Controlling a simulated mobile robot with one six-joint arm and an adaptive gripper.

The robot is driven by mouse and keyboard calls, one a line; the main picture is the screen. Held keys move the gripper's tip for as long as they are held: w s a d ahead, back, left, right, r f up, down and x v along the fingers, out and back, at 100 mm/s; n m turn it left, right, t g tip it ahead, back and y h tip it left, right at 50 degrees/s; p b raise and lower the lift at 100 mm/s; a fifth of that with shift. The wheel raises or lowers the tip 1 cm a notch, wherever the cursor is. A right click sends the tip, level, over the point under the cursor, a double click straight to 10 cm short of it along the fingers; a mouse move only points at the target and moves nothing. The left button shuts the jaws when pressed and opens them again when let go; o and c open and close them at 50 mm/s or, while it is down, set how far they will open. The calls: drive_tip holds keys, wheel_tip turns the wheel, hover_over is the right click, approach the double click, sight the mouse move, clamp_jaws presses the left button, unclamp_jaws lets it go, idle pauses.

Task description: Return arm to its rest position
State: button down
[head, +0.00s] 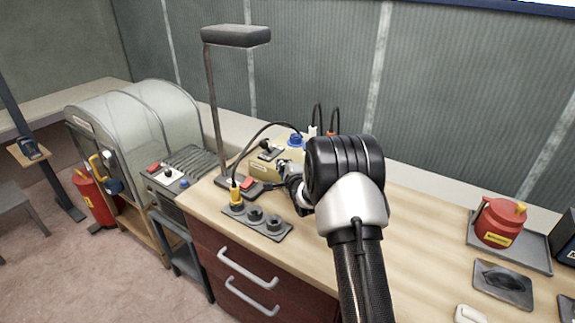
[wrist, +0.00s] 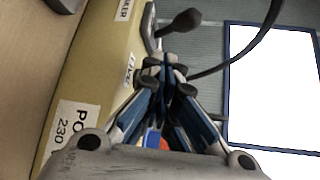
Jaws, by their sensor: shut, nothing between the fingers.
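My arm reaches out over the wooden workbench (head: 410,205) in the head view. My gripper (head: 284,172) is at its far end, low over the bench beside a yellow box (head: 262,171), and partly hidden by my own wrist. In the wrist view my gripper (wrist: 165,75) has its fingertips together with nothing between them. The yellow box (wrist: 100,65) lies just left of the fingers there, with a dark-knobbed lever (wrist: 180,21) beyond them. Whether the fingers touch the box or lever, I cannot tell.
A lamp (head: 235,36) stands left of my gripper. A black cable (head: 250,145) loops from a yellow plug (head: 236,192) in a socket strip (head: 258,221). A red container (head: 500,222) sits on a tray at the right. The bench between is mostly clear.

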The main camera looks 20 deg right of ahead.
drive_tip(key=shift+s+f, duration=0.1)
idle(0.4)
drive_tip(key=s+a+r+n+g, duration=0.3)
drive_tip(key=s+a+r+n, duration=0.2)
drive_tip(key=s+r, duration=0.35)
drive_tip(key=s+a+r+n+g, duration=0.2)
drive_tip(key=s+a+r+n, duration=0.25)
drive_tip(key=s+r, duration=0.35)
drive_tip(key=s+a+f+n+g, duration=0.1)
drive_tip(key=s+a+n+g, duration=0.1)
drive_tip(key=s, duration=0.9)
drive_tip(key=s+a+f+n+g+y, duration=0.1)
drive_tip(key=s+n, duration=0.5)
drive_tip(key=s, duration=0.6)
drive_tip(key=s+a+f+n+g+y, duration=0.1)
drive_tip(key=s+a+n+g, duration=0.2)
drive_tip(key=s, duration=0.9)
drive_tip(key=a+n, duration=0.1)
drive_tip(key=a, duration=0.1)
drive_tip(key=shift+s+a+f, duration=0.2)
drive_tip(key=shift+a+f, duration=0.1)
